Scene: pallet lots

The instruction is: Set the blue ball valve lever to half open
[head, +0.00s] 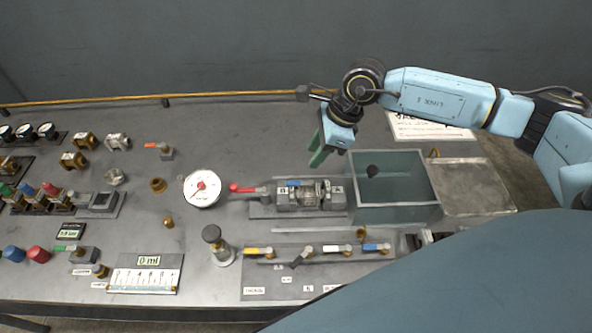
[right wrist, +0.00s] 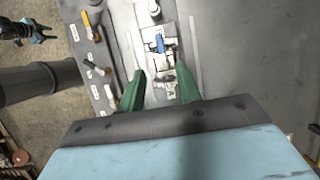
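Two blue levers show in the head view. One short blue lever (head: 293,183) lies along the top of the grey valve assembly (head: 325,195) at the middle of the bench. The other blue lever (head: 376,247) lies flat at the right end of the front valve row. My right gripper (head: 326,150) hangs above and behind the valve assembly, with green fingers pointing down, holding nothing. In the right wrist view its fingers (right wrist: 161,85) are apart, and the assembly's blue lever (right wrist: 160,44) shows beyond them. A small dark and light-blue shape at that view's top left may be my left gripper (right wrist: 38,31).
A clear open tank (head: 395,212) stands right of the valve assembly. A red lever (head: 243,188) and a round gauge (head: 202,189) are to its left. Several other fittings crowd the left.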

